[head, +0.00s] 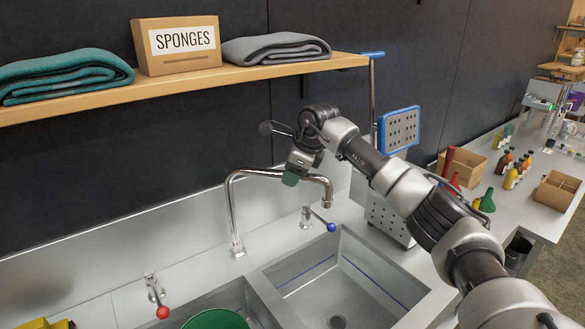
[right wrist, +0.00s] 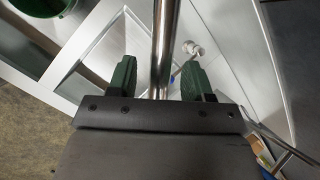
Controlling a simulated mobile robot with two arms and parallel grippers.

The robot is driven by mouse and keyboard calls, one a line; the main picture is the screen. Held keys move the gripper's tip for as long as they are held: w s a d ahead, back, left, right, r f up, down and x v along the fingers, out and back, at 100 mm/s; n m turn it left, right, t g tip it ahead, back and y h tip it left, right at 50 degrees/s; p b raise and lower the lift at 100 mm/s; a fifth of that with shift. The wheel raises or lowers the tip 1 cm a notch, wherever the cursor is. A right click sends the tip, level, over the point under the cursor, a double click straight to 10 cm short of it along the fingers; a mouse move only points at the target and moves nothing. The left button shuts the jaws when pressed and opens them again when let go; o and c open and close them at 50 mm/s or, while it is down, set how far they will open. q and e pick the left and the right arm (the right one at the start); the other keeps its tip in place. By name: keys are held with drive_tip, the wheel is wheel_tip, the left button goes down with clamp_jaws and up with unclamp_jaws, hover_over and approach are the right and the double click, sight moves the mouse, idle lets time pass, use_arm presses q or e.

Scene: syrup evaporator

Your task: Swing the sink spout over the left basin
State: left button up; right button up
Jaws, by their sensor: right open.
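The chrome sink spout (head: 232,205) rises from the counter behind the sink, and its arm reaches right, its tip hanging on the right basin's side. The right basin (head: 380,262) is empty. The left basin (head: 262,318) is partly cut off by the frame and holds a green bucket (head: 215,320). My right gripper (head: 290,180) is at the horizontal part of the spout. In the right wrist view, the spout tube (right wrist: 164,40) runs between the two green fingers of the open gripper (right wrist: 158,75), with gaps on both sides. My left gripper is not in view.
A red-knobbed tap lever (head: 161,312) and a blue-knobbed one (head: 330,227) stand on the back ledge. Above, a wooden shelf (head: 200,76) holds towels and a sponges box (head: 177,45). A perforated rack (head: 390,222) and bottles (head: 511,178) are at the right.

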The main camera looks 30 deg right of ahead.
drive_tip(key=shift+f, duration=0.25)
drive_tip(key=shift+c, duration=0.3)
clamp_jaws()
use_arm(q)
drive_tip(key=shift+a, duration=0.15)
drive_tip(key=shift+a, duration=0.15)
